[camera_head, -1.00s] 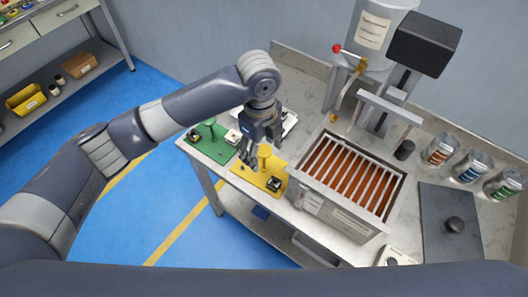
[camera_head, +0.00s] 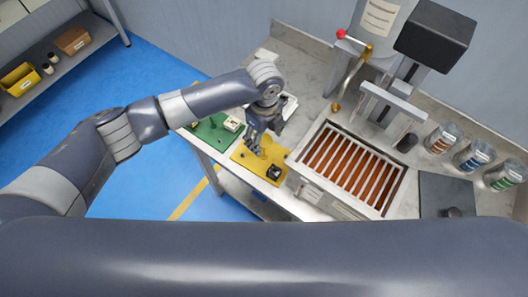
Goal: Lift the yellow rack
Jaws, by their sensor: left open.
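The yellow rack (camera_head: 246,160) is a flat yellow base with a short upright yellow post (camera_head: 266,146). It stands at the left end of the grey worktop, and a small black item (camera_head: 273,171) sits on its right front part. My left gripper (camera_head: 257,148) is open and points down at the post from above. The gripper covers part of the post, so I cannot tell whether the fingers are around it or touching it. My right gripper is out of view.
A green rack (camera_head: 206,136) stands close on the left. A metal tank (camera_head: 301,160) with white bars over orange-brown contents stands close on the right. Several labelled jars (camera_head: 441,139) are farther right. A large dark part of my body fills the bottom.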

